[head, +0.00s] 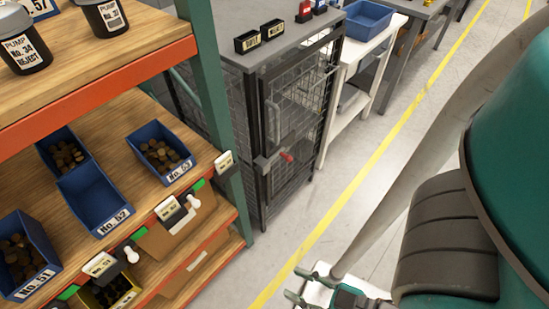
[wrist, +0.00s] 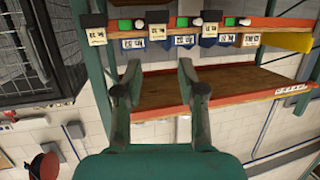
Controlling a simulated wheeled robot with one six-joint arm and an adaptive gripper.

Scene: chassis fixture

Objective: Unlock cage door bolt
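The grey mesh cage door (head: 300,105) appears closed in the head view, under a dark grey cabinet top. My gripper (head: 303,285) is at the bottom of the head view, well apart from the bolt, towards the viewer. In the wrist view my gripper (wrist: 159,68) has its two fingers spread with nothing between them. Dark mesh (wrist: 35,55) shows at the upper left there; the bolt cannot be made out.
An orange-edged shelf rack (head: 110,85) with blue bins stands left of the cage. A white bench (head: 370,50) with a blue bin (head: 368,18) stands beyond it. Small black boxes (head: 248,41) sit on the cage top. The floor by the yellow line (head: 385,140) is clear.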

